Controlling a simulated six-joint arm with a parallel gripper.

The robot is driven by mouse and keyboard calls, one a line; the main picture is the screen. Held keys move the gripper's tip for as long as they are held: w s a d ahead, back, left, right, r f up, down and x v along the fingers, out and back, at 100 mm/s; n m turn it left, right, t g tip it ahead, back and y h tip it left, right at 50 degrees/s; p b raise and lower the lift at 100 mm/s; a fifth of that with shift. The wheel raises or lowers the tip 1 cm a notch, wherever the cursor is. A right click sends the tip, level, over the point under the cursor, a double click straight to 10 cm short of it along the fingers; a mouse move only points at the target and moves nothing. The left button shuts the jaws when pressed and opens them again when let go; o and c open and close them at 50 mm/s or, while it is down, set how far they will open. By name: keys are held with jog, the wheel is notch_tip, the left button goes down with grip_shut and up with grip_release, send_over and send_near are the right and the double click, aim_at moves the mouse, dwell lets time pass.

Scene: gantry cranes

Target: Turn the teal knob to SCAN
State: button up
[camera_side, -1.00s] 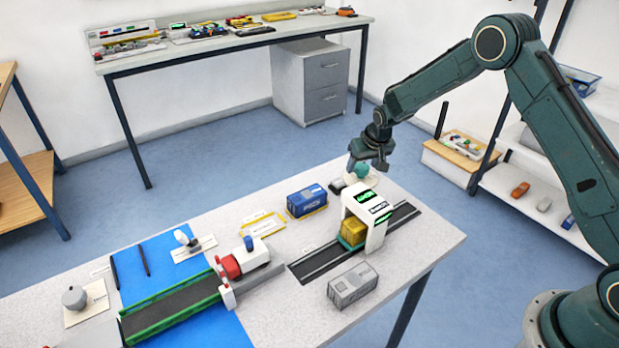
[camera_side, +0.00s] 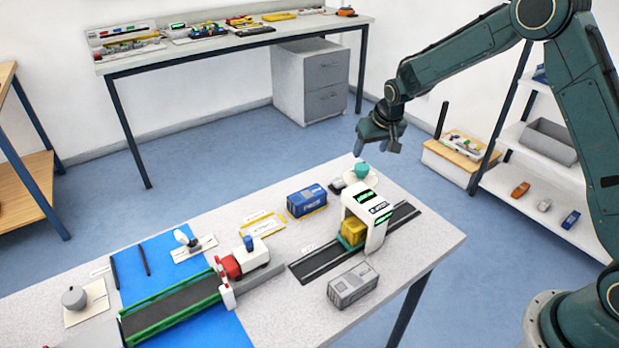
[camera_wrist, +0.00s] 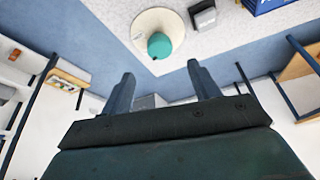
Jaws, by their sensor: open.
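The teal knob (camera_side: 362,169) sits on a pale round plate (camera_side: 351,179) near the table's far right corner, beside the white scanner arch. In the wrist view the knob (camera_wrist: 159,45) shows on its round plate (camera_wrist: 160,20), ahead of my fingers. No SCAN mark is readable on the plate. My gripper (camera_side: 376,146) is above and slightly beyond the knob, apart from it. Its two fingers are spread and empty, as the wrist view also shows (camera_wrist: 160,82).
The white scanner arch (camera_side: 376,207) straddles a dark track with a yellow container (camera_side: 354,231) under it. A small dark box (camera_side: 337,186) stands close beside the knob's plate. A blue container (camera_side: 306,201) is further left. The grey container (camera_side: 353,285) is nearer the front edge.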

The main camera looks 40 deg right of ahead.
jog(key=shift+v, duration=3)
jog(key=s+a+r+n+t, duration=0.1)
jog(key=s+a+r, duration=0.3)
jog(key=s+r, duration=1.2)
jog(key=s+a+n+y, duration=0.1)
jog(key=s+a+n, duration=0.1)
jog(key=s, duration=1.8)
jog(key=shift+s+a+f, duration=0.25)
jog(key=shift+s, duration=0.05)
